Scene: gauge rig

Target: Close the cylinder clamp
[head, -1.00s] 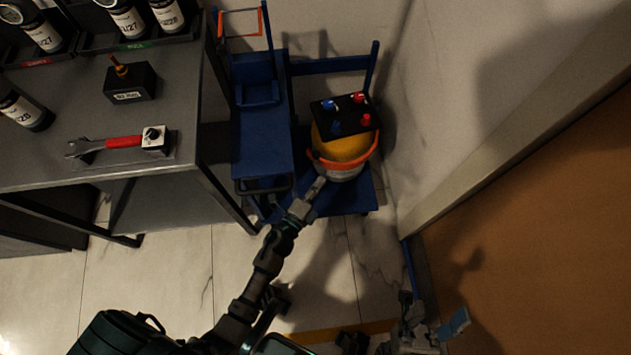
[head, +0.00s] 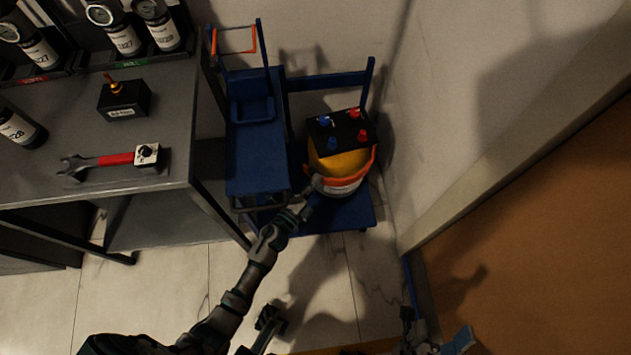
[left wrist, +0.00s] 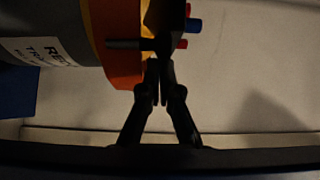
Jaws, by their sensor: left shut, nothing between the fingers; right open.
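The cylinder (head: 337,163) stands on a blue cart by the wall. It has a yellow upper part, a grey labelled body and a black top with red and blue fittings. The orange clamp band (head: 347,181) runs around its front and right side; whether its ends meet is not clear. In the left wrist view the band (left wrist: 124,72) shows with a dark bar in front of it. My left gripper (head: 314,184) is at the band's left front, fingers (left wrist: 157,66) together and empty; contact is unclear. My right gripper (head: 434,337) is open at the bottom edge, far from the cylinder.
A blue cart (head: 258,158) with an orange-trimmed handle stands left of the cylinder. A grey bench (head: 175,125) at left holds a red-handled wrench (head: 112,159), a black box (head: 124,99) and labelled bottles. The wall and an orange-brown panel (head: 540,230) bound the right.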

